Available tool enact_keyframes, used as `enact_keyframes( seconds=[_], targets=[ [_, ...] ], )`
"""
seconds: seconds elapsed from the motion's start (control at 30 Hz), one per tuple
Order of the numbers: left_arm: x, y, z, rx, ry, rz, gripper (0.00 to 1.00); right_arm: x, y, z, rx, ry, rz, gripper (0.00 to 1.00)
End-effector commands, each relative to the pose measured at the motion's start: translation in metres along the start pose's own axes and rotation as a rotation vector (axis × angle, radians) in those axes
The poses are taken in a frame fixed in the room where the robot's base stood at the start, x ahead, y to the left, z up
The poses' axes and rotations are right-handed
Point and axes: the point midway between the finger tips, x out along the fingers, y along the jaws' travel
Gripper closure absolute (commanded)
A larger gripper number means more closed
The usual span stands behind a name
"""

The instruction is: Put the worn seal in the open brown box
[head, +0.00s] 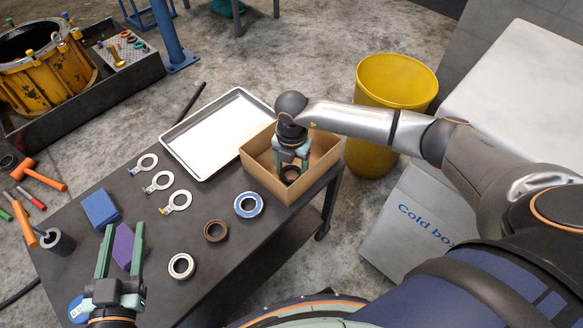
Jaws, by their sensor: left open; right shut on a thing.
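The worn seal (291,178), a dark ring, is between the fingertips of my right gripper (291,167). My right gripper is shut on it and points down inside the open brown box (262,178). The box stands at the right end of the dark table, with its walls around the seal. Whether the seal touches the box floor I cannot tell. My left gripper (121,232) is open and empty over the near left part of the table.
On the table (145,225) are a white tray (215,130), a brown ring (215,230), a blue-rimmed bearing (248,204), a pale ring (181,266), several tagged rings, a blue block (100,208) and a purple block (123,246). A yellow bin (390,110) stands behind the box.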

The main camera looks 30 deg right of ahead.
Motion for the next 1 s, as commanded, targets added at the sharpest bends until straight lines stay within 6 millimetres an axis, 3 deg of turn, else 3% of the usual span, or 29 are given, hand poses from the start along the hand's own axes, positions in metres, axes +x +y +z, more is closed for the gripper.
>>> enact_keyframes(
  seconds=[0.33,0.37,0.47,0.87,1.0],
  targets=[
    [0.0,-0.001,-0.005,0.009,0.024,-0.002,0.5,0.003,0.0,0.0,0.0,0.0,0.0,0.85],
    [0.0,-0.001,-0.006,0.009,0.028,-0.002,0.5,0.003,0.0,0.0,0.0,0.0,0.0,0.3],
    [0.0,-0.001,-0.007,0.009,0.03,-0.002,0.5,0.003,0.0,0.0,0.0,0.0,0.0,0.19],
    [0.0,-0.001,-0.007,0.001,0.015,-0.001,0.5,-0.003,0.0,0.0,0.0,0.0,0.001,0.19],
    [-0.004,0.004,0.027,-0.031,-0.115,0.008,0.5,-0.022,0.001,0.001,-0.001,-0.002,0.002,0.19]
  ],
)
